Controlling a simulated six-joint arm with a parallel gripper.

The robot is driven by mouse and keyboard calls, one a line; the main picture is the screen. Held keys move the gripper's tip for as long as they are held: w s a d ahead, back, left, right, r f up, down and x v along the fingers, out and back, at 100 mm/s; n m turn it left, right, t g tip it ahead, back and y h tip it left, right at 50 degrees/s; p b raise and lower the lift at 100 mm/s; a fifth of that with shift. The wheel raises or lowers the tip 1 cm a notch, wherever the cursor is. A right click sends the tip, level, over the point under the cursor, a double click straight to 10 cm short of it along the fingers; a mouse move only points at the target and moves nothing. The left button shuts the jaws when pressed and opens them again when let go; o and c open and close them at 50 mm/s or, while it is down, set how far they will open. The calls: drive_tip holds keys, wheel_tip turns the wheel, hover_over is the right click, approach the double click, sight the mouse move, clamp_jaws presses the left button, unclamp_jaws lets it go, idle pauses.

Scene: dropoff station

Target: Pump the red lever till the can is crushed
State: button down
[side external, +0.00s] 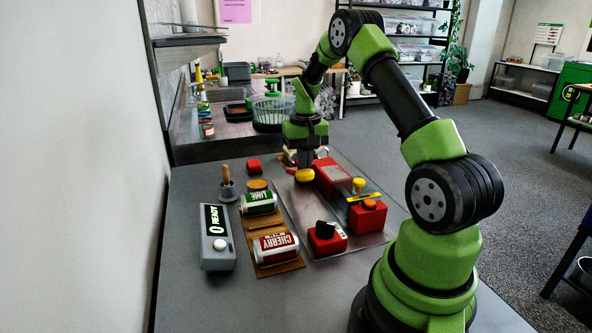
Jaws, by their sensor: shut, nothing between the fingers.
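A green can labelled LIME (263,209) and a red can labelled CHERRY (270,257) lie on their sides on a brown rack on the grey table; neither looks crushed. A long red housing (331,174) stands on a metal plate (293,203), with a yellow round part (304,176) at its left. My gripper (304,163) is shut and empty, pointing down at the far end of the plate, just behind the yellow part. Its fingertips are small and partly hidden, so contact is unclear. I cannot make out a red lever for certain.
Red boxes with a black knob (325,230) and an orange knob (369,205) stand on the plate's near half. A wall borders the left.

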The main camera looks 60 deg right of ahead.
sight(306, 172)
drive_tip(key=shift+s+a+f, duration=0.15)
drive_tip(key=shift+f, duration=0.65)
drive_tip(key=shift+s+a+f, duration=0.15)
drive_tip(key=shift+f, duration=0.65)
drive_tip(key=shift+w+d+r, duration=0.15)
drive_tip(key=shift+r, duration=0.65)
drive_tip(key=shift+w+d+r, duration=0.1)
drive_tip(key=shift+w+r, duration=0.05)
drive_tip(key=shift+r, duration=0.6)
drive_tip(key=shift+r, duration=2)
